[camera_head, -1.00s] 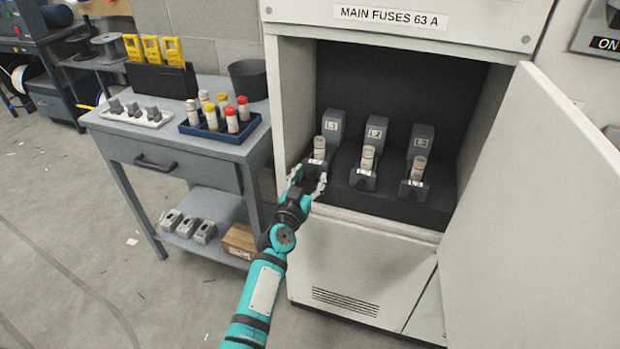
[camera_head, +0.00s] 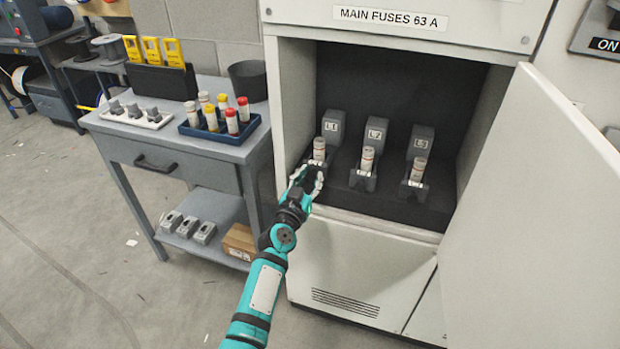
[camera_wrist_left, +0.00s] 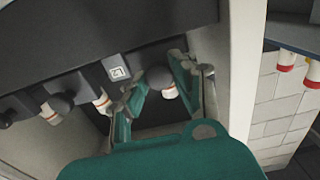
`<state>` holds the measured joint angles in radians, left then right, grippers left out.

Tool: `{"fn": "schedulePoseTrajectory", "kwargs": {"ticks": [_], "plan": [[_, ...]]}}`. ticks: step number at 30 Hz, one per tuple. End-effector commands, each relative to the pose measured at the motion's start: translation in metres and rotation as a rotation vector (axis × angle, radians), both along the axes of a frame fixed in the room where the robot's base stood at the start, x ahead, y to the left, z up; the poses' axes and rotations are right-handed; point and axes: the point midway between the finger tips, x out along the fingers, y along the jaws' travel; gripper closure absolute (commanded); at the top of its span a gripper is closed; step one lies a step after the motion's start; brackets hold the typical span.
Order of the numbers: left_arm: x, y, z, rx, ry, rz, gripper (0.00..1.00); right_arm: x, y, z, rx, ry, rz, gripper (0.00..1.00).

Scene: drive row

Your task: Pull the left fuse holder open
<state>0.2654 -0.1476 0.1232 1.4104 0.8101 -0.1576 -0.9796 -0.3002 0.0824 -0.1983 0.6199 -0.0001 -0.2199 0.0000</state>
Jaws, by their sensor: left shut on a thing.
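The left fuse holder (camera_head: 333,128), marked L1, stands in the cabinet recess with a pale fuse (camera_head: 319,151) upright at its front. My left gripper (camera_head: 309,178) is at the front of this holder, below the fuse, and hides its lower front. In the left wrist view my left gripper (camera_wrist_left: 160,82) has its fingers on both sides of the holder's dark round knob (camera_wrist_left: 160,77), shut on it. The fuse (camera_wrist_left: 170,92) shows just beyond the knob. I cannot tell how far the holder is tilted. My right gripper is not in view.
The L2 holder (camera_head: 375,133) and third holder (camera_head: 422,143) stand to the right, each with a fuse. The open cabinet door (camera_head: 540,200) bounds the right side. A grey workbench (camera_head: 210,155) with a blue fuse tray (camera_head: 254,125) stands left.

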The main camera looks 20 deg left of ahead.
Motion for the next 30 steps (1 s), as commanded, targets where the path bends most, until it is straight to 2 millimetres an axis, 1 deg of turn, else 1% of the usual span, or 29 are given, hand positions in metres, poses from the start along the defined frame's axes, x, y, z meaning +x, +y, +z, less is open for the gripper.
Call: {"fn": "schedulePoseTrajectory", "kwargs": {"ticks": [2, 5, 9, 12, 15, 18, 26, 27, 30], "plan": [[-0.003, 0.001, 0.000, 0.000, 0.001, 0.001, 1.00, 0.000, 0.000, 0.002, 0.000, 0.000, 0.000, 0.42], [-0.017, 0.002, 0.001, 0.003, 0.003, 0.002, 1.00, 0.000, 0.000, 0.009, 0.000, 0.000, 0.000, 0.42], [-0.050, 0.003, 0.001, 0.005, 0.005, 0.001, 1.00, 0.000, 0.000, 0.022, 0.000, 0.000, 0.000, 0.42], [-0.071, 0.004, 0.000, 0.005, 0.006, 0.001, 1.00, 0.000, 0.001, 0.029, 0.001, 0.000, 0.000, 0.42], [-0.084, 0.004, 0.001, 0.004, 0.003, 0.001, 1.00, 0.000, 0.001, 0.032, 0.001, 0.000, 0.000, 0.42], [-0.090, 0.004, 0.000, 0.001, 0.001, 0.000, 1.00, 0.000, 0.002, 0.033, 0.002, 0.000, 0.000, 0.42], [-0.090, 0.003, 0.000, 0.000, 0.000, 0.000, 1.00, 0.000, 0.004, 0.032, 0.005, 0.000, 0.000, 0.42], [-0.090, 0.003, 0.000, 0.000, -0.001, 0.000, 0.71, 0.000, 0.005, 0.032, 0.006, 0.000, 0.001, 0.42], [-0.090, 0.003, 0.000, 0.000, -0.001, 0.000, 0.58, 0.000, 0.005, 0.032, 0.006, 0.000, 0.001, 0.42]]}}
